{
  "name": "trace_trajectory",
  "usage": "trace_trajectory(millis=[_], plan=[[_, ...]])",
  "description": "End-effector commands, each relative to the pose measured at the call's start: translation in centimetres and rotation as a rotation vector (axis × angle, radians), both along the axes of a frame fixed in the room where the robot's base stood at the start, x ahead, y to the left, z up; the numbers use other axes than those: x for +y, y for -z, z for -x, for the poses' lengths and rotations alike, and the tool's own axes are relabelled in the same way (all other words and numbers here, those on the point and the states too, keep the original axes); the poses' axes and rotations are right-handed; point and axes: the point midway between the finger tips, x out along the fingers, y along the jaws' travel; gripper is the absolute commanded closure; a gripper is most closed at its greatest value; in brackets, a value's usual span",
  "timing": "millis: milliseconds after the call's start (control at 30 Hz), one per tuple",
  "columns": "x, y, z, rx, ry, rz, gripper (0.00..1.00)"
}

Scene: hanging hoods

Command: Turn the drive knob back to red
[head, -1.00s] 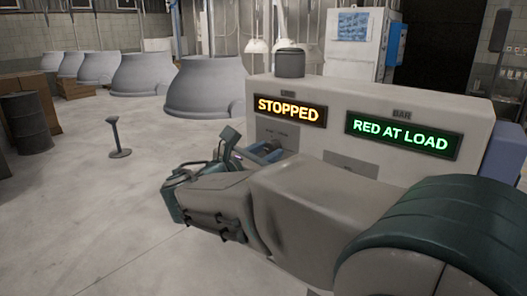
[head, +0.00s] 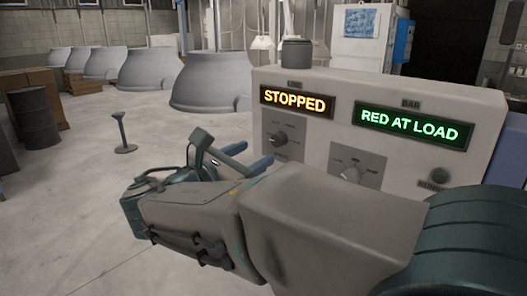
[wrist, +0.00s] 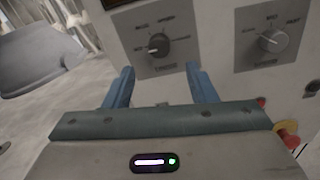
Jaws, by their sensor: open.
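A grey console (head: 300,185) carries two dial knobs, and their small labels are too blurred to tell which is the drive knob. The dark left knob (head: 279,138) sits below the lit STOPPED sign (head: 295,101); in the wrist view (wrist: 158,44) its pointer faces left. The paler right knob (head: 350,174) sits below the lit RED AT LOAD sign (head: 413,126); it also shows in the wrist view (wrist: 272,41). My gripper (head: 249,157) is open and empty, its blue fingers apart and short of the left knob's panel, touching neither knob.
A round dark button (head: 440,176) is at the console's right. A red knob-like button (wrist: 287,133) shows low right in the wrist view. A small post (head: 121,132) stands on open floor.

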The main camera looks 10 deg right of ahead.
Motion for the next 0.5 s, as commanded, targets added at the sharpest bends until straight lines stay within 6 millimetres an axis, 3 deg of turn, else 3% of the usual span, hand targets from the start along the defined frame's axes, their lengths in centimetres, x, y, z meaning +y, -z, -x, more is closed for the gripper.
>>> trace_trajectory(millis=[233, 500], plan=[[3.8, 0.1, 3.1, 0.001, -0.001, -0.001, 0.49], [5.1, 0.1, 4.3, 0.002, 0.002, 0.000, 0.49]])
